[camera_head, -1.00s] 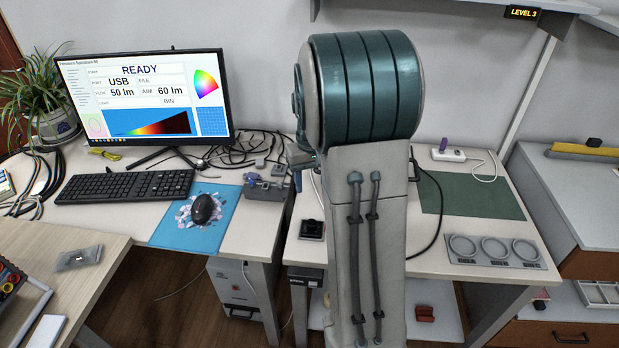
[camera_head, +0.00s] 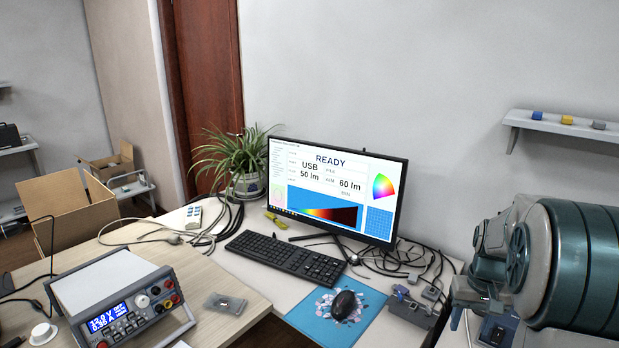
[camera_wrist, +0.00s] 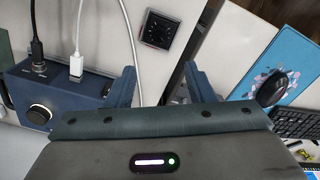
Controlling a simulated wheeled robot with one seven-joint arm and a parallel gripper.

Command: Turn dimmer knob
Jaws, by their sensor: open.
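A black square box with a round dial (camera_wrist: 158,30) lies on the pale table in the wrist view, beyond my fingertips. A blue box (camera_wrist: 60,95) with a silver-rimmed black knob (camera_wrist: 38,113) and two plugged cables stands left of the left finger. Which knob is meant, I cannot tell for certain.
A white cable runs close to the left finger. A gap between tables lies beside the black box. The mouse (camera_head: 345,304) on its blue mat, keyboard (camera_head: 285,258), monitor (camera_head: 335,190) and small clamp fixture (camera_head: 410,305) stand nearby. A power supply (camera_head: 120,295) is at lower left.

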